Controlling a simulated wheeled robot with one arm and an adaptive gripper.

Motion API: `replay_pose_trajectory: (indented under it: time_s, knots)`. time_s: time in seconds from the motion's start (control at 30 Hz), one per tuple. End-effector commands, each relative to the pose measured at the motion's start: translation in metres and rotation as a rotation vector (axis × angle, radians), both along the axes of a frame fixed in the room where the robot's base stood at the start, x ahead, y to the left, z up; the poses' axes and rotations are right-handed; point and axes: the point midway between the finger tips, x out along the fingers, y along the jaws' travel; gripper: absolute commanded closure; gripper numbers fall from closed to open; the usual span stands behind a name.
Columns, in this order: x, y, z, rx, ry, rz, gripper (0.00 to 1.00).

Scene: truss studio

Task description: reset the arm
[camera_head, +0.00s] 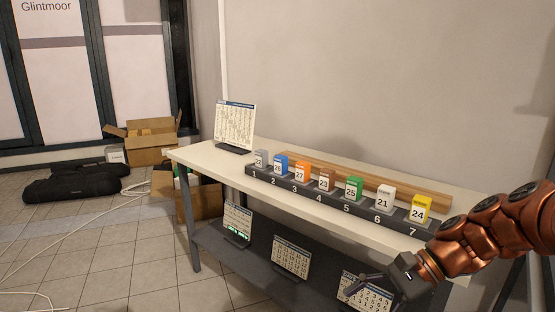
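My arm reaches in from the right edge of the head view, copper-coloured. My gripper (368,286) hangs at the lower right, in front of the table's front edge and the lower shelf. Its dark fingers point left and look spread apart, with nothing seen between them. It overlaps a calendar-like card (350,285) on the lower shelf in the picture; I cannot tell how far apart they are.
A white table (215,160) bears a dark numbered rack (335,205) with several coloured, numbered blocks. A wooden bar (400,189) lies behind it. A printed card (235,124) stands at the left end. Boxes (150,148), black bags (75,185) and cables lie on the left floor.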

Motion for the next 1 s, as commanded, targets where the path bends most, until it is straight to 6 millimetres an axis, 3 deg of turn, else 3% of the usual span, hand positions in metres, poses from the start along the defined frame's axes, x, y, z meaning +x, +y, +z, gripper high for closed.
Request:
replay_pose_trajectory:
  time_s: [0.03,0.2,0.37,0.5,0.7,1.0]
  knots:
    - [-0.015,0.012,-0.004,-0.042,-0.018,0.061,0.34]
    - [-0.064,0.032,-0.023,-0.185,-0.089,0.265,0.34]
    - [-0.109,0.036,-0.041,-0.313,-0.156,0.458,0.34]
    - [-0.146,0.029,-0.056,-0.416,-0.211,0.633,0.34]
    - [-0.185,0.009,-0.071,-0.537,-0.281,0.843,0.34]
    - [-0.218,-0.019,-0.083,-0.648,-0.349,1.060,0.34]
